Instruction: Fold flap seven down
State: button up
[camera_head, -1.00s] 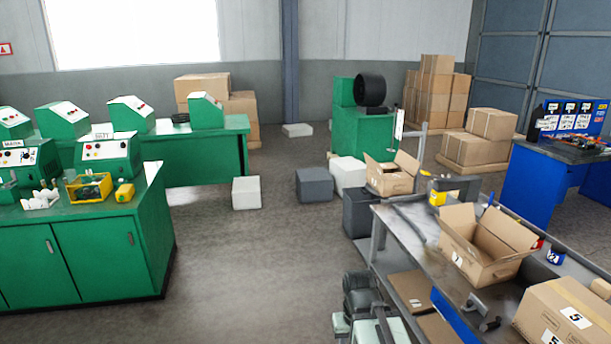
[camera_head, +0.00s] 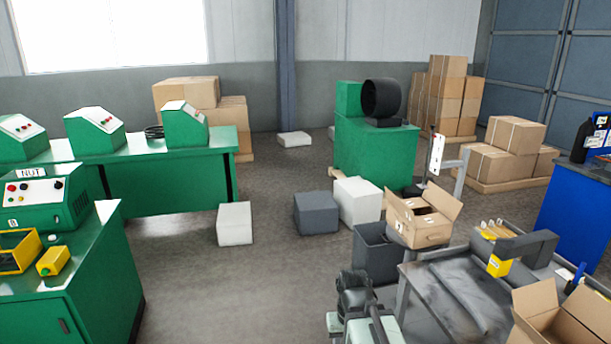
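An open cardboard box (camera_head: 418,232) stands at the near end of the packing area, right of centre, with its flaps up and spread. It carries a small white label that looks like a 7, too small to read surely. A second open cardboard box (camera_head: 562,338) shows at the lower right, cut off by the frame edge. My arm (camera_head: 357,300) shows at the bottom centre, well short of the first box and touching nothing I can see. I cannot make out its fingertips.
A grey workbench (camera_head: 455,295) with a yellow-and-grey tool (camera_head: 500,250) fills the lower right. A dark grey bin (camera_head: 378,255) stands beside the first box. White and grey blocks (camera_head: 316,213) sit on the floor. Green cabinets (camera_head: 85,290) stand left; open floor (camera_head: 230,290) lies between.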

aim_at(404, 210)
jog(key=u, duration=0.05)
jog(key=i, duration=2.1)
jog(key=u, duration=0.95)
jog(key=i, duration=0.85)
jog(key=z, duration=0.2)
